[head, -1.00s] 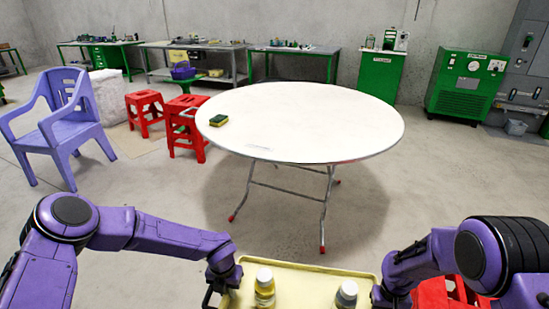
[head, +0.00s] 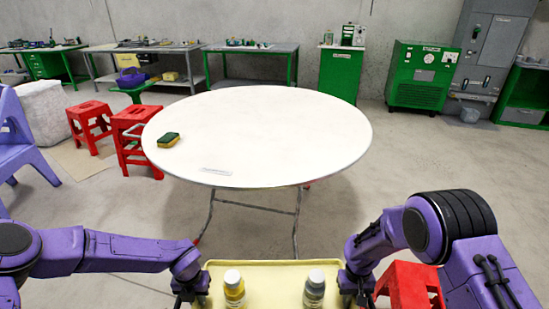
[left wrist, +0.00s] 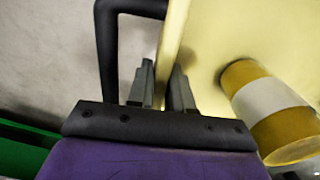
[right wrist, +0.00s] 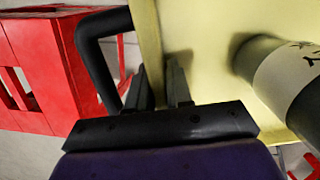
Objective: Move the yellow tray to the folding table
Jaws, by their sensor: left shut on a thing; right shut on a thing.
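The yellow tray (head: 268,277) is held level between my arms at the bottom of the head view, in front of the folding table. A yellow bottle (head: 234,291) and a grey bottle (head: 314,290) with white caps stand upright on it. My left gripper (head: 190,292) is shut on the tray's left rim, which also shows in the left wrist view (left wrist: 175,35). My right gripper (head: 356,284) is shut on the right rim, also seen in the right wrist view (right wrist: 150,45). The round white folding table (head: 265,135) stands ahead, apart from the tray.
A green and yellow sponge (head: 168,140) and a small flat strip (head: 216,171) lie on the table's left part; its middle and right are clear. Red stools (head: 130,135) stand left of it. Another red stool (head: 410,284) is beside my right arm.

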